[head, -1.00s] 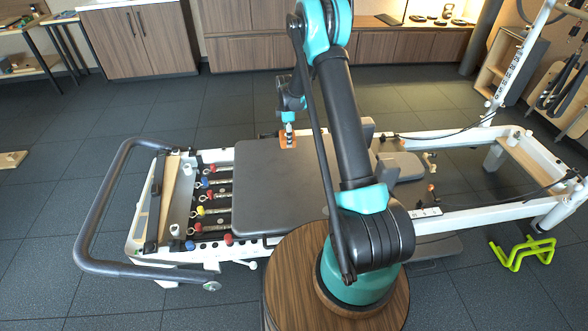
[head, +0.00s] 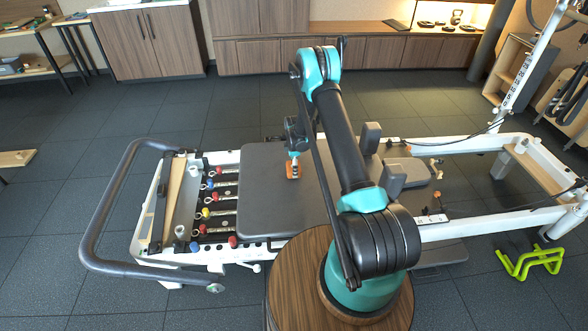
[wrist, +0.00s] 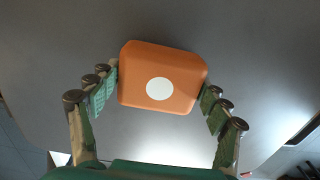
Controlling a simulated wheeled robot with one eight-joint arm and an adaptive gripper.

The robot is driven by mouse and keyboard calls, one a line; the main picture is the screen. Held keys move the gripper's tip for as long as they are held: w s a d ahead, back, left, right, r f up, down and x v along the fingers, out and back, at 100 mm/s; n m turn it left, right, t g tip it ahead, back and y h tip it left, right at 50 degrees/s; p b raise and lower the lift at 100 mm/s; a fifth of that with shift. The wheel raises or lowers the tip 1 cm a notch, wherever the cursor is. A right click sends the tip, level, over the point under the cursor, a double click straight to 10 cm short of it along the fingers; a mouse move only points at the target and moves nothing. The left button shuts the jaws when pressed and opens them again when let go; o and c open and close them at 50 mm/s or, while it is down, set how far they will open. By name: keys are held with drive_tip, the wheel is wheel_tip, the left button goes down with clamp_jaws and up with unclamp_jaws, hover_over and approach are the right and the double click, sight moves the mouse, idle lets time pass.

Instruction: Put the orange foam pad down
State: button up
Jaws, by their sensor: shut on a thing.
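The orange foam pad (wrist: 160,68) is a small rounded block with a white round spot, seen between the fingers in the wrist view. My gripper (wrist: 160,88) is shut on it, with a finger against its left and right sides. In the head view my gripper (head: 293,168) is over the grey carriage top (head: 262,200) of the reformer, and the orange pad (head: 293,173) shows small between its fingers. The grey surface lies behind the pad in the wrist view. I cannot tell whether the pad touches it.
Two grey shoulder blocks (head: 392,180) stand at the carriage's right end. Coloured springs (head: 215,205) and a curved grey foot bar (head: 92,235) are at the left. The carriage top around my gripper is clear. A lime-green frame (head: 530,262) lies on the floor at right.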

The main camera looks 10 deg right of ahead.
drive_tip(key=shift+f, duration=0.35)
drive_tip(key=shift+f, duration=0.15)
drive_tip(key=o, duration=1.2)
drive_tip(key=shift+o, duration=0.2)
